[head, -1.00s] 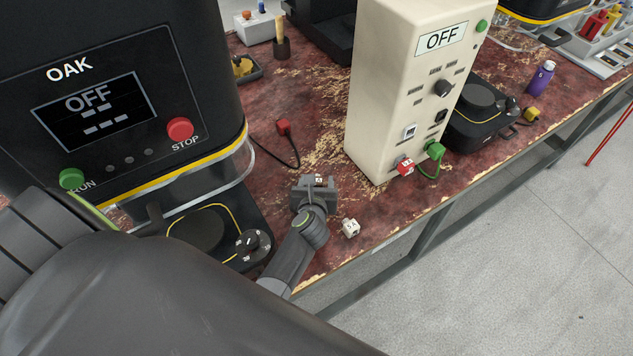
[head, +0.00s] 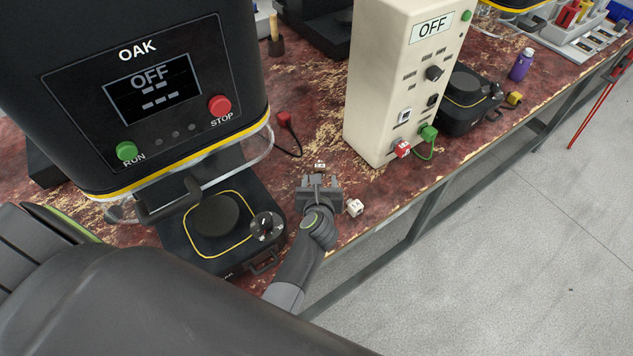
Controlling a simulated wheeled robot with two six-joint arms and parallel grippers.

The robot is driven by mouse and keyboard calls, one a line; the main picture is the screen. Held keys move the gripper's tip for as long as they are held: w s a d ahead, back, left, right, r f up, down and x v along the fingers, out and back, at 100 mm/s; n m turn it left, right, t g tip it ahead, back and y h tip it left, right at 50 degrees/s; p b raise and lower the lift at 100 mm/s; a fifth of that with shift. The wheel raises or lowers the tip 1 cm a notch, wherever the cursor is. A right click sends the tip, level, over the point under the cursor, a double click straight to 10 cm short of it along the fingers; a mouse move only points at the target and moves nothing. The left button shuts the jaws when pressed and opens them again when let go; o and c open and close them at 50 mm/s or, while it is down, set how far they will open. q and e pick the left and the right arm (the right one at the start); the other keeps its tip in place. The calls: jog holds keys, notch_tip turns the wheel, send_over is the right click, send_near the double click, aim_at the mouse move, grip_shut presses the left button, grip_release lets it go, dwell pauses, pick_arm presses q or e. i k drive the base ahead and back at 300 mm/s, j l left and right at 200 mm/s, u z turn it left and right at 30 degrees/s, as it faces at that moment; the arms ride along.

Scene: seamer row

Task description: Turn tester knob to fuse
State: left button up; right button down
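The tester is a beige upright box (head: 385,70) with an OFF display (head: 432,27). Its black knob (head: 434,73) sits on the front face with small labels around it, too small to read. A red plug (head: 402,149) and a green plug (head: 428,132) with a green lead sit low on that face. My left gripper (head: 319,180) is low over the bench, left of the tester and well apart from the knob. Its fingers are too small and dark to tell open from shut. A small white piece (head: 320,165) lies just beyond it. My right gripper is out of view.
A white cube-like piece (head: 355,207) lies right of my gripper. The black OAK machine (head: 150,100), its display OFF, stands at left with a dial (head: 265,226). A red connector (head: 284,119) on a black cord lies behind. A purple bottle (head: 522,64) stands right.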

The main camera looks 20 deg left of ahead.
aim_at(434, 73)
jog(key=k+l, duration=0.3)
jog(key=k, duration=0.15)
jog(key=k+l, duration=0.3)
jog(key=k, duration=0.15)
